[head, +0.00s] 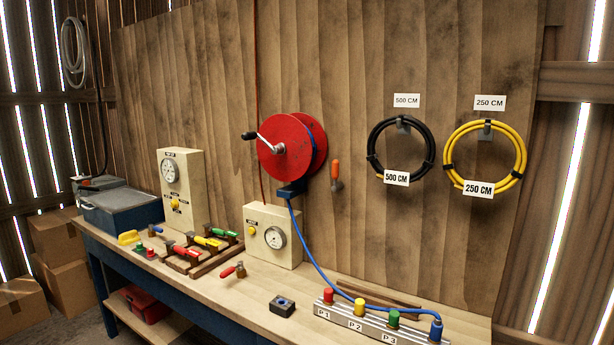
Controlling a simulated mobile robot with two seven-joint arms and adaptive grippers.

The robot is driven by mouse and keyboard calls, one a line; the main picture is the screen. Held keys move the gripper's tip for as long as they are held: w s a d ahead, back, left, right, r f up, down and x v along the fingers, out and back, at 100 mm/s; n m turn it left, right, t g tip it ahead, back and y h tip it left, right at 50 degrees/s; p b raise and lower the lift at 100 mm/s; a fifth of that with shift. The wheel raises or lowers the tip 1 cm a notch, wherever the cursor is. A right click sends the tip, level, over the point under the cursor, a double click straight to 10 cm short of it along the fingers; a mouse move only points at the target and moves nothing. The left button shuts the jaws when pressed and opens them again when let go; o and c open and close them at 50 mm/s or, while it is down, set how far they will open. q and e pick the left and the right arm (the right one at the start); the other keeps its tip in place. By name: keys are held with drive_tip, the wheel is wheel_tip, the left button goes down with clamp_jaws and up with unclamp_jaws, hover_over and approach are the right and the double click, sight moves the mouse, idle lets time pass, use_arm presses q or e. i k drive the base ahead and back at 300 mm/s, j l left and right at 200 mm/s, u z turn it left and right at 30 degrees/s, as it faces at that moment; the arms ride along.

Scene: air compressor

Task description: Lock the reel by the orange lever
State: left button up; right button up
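A red hose reel (291,147) is mounted on the wooden wall above the bench. It has a crank with a black knob (249,135) on its left face and blue hose wound on it. An orange lever (335,170) is on the wall just right of the reel, with its orange handle pointing up. Its lower end is a dark metal part. The blue hose (322,272) runs down from the reel to the manifold at the lower right. Neither of my grippers shows in the head view.
The bench (250,320) holds a manifold (380,326) with coloured caps, a gauge box (272,237), a taller gauge box (182,185), coloured-handled valves and a small dark block (282,306). Black (376,142) and yellow (449,150) hose coils hang at right. The wall around the lever is clear.

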sight(335, 163)
drive_tip(key=i+j, duration=0.2)
drive_tip(key=j, duration=0.2)
drive_tip(key=i+j, duration=0.25)
drive_tip(key=i+j+z, duration=0.1)
drive_tip(key=j, duration=0.4)
drive_tip(key=i, duration=0.1)
